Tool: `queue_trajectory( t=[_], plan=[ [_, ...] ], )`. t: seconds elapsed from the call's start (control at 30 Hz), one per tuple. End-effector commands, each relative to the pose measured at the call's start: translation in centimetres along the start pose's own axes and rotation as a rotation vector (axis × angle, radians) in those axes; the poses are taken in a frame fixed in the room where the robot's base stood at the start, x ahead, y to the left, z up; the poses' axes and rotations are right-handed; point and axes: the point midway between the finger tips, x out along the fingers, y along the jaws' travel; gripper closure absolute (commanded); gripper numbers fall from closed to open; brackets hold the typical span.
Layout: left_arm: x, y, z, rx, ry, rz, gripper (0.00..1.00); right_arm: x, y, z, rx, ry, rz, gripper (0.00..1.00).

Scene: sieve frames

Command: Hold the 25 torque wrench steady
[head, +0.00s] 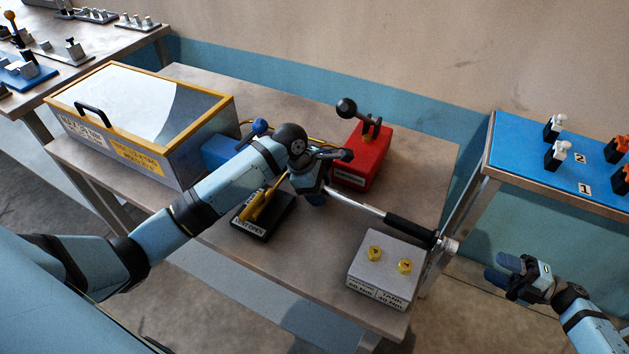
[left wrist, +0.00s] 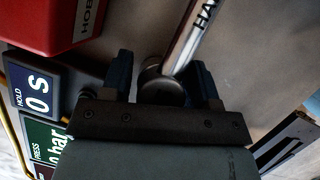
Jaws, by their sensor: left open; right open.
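The torque wrench has a silver shaft (head: 357,204) and a black grip (head: 408,228), and extends right from my left gripper past the table edge. In the left wrist view its shaft (left wrist: 190,42) shows partial lettering and ends in a dark round head (left wrist: 160,87). My left gripper (head: 316,197) is open, with its blue fingers (left wrist: 162,80) on either side of that head. I cannot tell whether they touch it. In the head view the gripper hides the wrench head. My right gripper (head: 513,270) is open and empty, right of the handle's end. No "25" is readable.
A grey box with yellow knobs (head: 385,270) sits below the wrench. A red block with a black-knobbed lever (head: 362,155) stands behind it. A black pedestal with yellow parts (head: 265,215) and a yellow-framed case (head: 140,110) lie left. A blue-topped table (head: 535,160) stands right, across a gap.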

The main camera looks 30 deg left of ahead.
Motion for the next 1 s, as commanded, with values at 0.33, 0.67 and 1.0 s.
queue_trajectory(
  t=[0.33,0.67,1.0],
  plan=[
    [0.14,-0.01,0.00,0.000,0.000,0.000,0.64,0.00,0.00,0.00,0.000,0.000,0.000,0.57],
    [0.12,-0.01,-0.01,0.000,0.000,0.000,1.00,0.00,0.00,0.00,0.000,0.000,0.000,0.57],
    [0.11,-0.01,-0.01,0.000,0.000,0.000,0.95,0.00,0.00,0.00,0.000,0.000,0.000,0.57]
  ],
)
